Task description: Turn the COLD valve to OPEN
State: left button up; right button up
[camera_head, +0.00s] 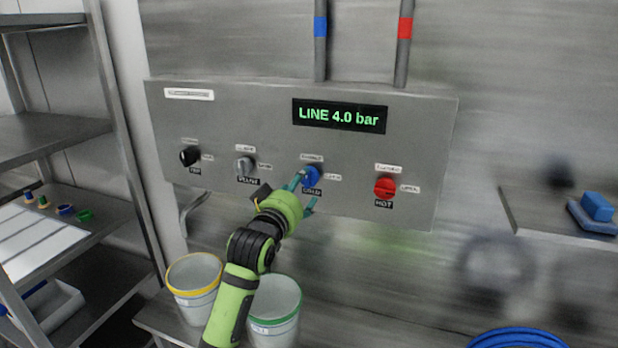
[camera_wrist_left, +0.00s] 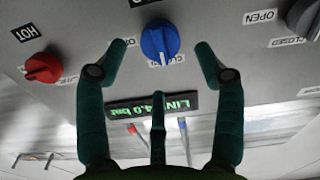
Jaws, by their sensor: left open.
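The COLD valve is a round blue knob (camera_head: 312,176) on the grey panel. It also shows in the left wrist view (camera_wrist_left: 160,42), where the panel appears upside down. Its pale stripe points down in that view, toward a partly hidden label that seems to read CLOSED. Another label, partly hidden by a fingertip, lies to the knob's left there. My left gripper (camera_head: 304,193) is open and empty in front of the knob. In the left wrist view its green fingertips (camera_wrist_left: 162,51) are on either side of the knob, apart from it. My right gripper is not in view.
The red HOT knob (camera_head: 385,188) is right of the blue one; a grey knob (camera_head: 245,165) and a black knob (camera_head: 189,156) are to its left. The display (camera_head: 339,116) reads LINE 4.0 bar. Buckets (camera_head: 195,275) stand below the panel, and shelving (camera_head: 55,140) is at the left.

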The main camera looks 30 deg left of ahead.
aim_at(308, 178)
pick_arm(q)
jog(key=shift+p+x, duration=0.65)
jog(key=shift+x, duration=2.05)
jog(key=c, duration=1.2)
